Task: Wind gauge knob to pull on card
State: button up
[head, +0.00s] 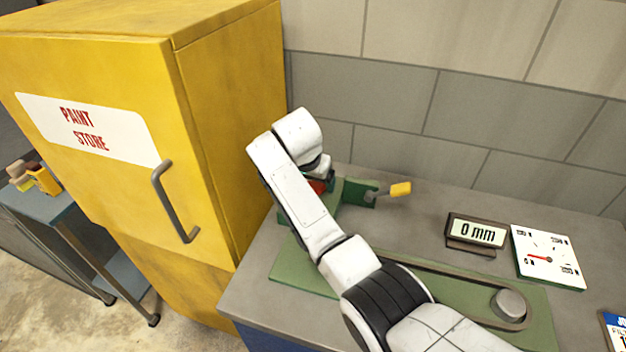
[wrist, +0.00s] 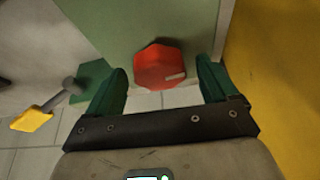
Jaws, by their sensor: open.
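A red faceted knob (wrist: 160,66) with a pale mark near its lower right edge shows in the wrist view, on a green body (wrist: 150,22). In the head view only a sliver of the red knob (head: 318,186) shows past my arm. My gripper (wrist: 160,82) is open, its two green fingers on either side of the knob; I cannot tell whether they touch it. A small display (head: 477,232) reads "0 mm". A white card (head: 547,257) with a red pointer and small printed marks stands right of the display; its print is too small to read.
A lever with a yellow grip (head: 400,189) sticks out beside the knob; it also shows in the wrist view (wrist: 33,120). A belt runs to a grey pulley (head: 509,304) on the green base. A yellow paint cabinet (head: 220,130) stands close on the left.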

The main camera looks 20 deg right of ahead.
jog(key=b+v, duration=0.1)
jog(key=v, duration=0.9)
jog(key=shift+r, duration=0.35)
jog(key=shift+a, duration=0.1)
